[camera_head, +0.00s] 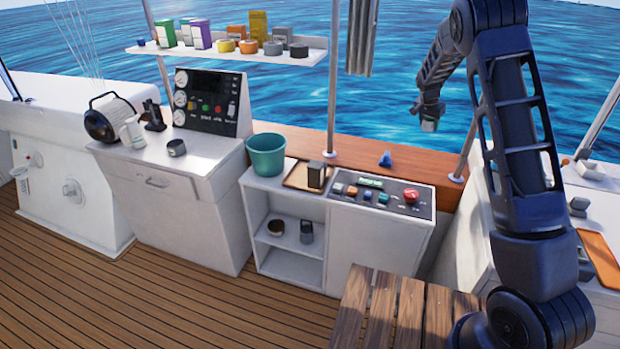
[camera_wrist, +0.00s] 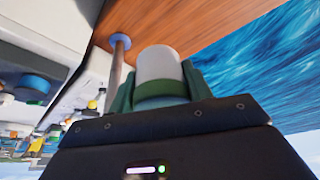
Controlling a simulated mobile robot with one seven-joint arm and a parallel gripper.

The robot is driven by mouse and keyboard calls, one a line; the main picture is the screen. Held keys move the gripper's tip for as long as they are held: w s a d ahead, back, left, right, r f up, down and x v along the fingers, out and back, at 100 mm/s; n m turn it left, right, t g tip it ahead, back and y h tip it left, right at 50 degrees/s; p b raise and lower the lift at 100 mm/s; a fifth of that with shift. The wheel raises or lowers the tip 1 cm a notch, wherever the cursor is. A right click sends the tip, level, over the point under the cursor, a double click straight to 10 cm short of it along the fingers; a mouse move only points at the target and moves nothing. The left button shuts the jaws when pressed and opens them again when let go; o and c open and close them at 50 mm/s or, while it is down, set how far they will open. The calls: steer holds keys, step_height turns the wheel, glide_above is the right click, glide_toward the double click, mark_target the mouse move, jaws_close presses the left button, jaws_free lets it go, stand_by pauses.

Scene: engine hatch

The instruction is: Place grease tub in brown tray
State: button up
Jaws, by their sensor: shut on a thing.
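My gripper (camera_head: 429,113) is held high at the right in the head view, above the wooden ledge and away from the counters. In the wrist view its fingers (camera_wrist: 160,82) are shut on a pale grey-white cylinder, which I take to be the grease tub (camera_wrist: 160,64). The held tub shows small below the fingers in the head view (camera_head: 429,126). The brown tray (camera_head: 293,180) lies on the white cabinet, left of the button panel. A dark box (camera_head: 316,175) stands in its right part; its left part looks bare.
A teal bucket (camera_head: 266,156) stands just left of the tray. The button panel (camera_head: 381,194) lies to its right. A post (camera_head: 332,75) rises behind the tray, and a shelf (camera_head: 225,52) with boxes and tins hangs above. A blue item (camera_head: 385,160) sits on the ledge.

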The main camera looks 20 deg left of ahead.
steer(key=a+f+n, duration=0.1)
steer(key=a+n, duration=0.1)
steer(key=a, duration=1)
steer(key=n+y, duration=0.3)
steer(key=n, duration=0.2)
glide_above(303, 169)
steer(key=s, duration=0.1)
step_height(303, 169, down, 4)
steer(key=r, duration=0.1)
steer(key=shift+t, duration=0.3)
steer(key=f, duration=2)
steer(key=shift+s+d+f, duration=0.1)
steer(key=shift+s+d, duration=0.05)
steer(key=shift+d, duration=0.05)
steer(key=shift+f, duration=0.1)
steer(key=o, duration=0.8)
steer(key=v, duration=1.2)
steer(key=shift+a, duration=0.1)
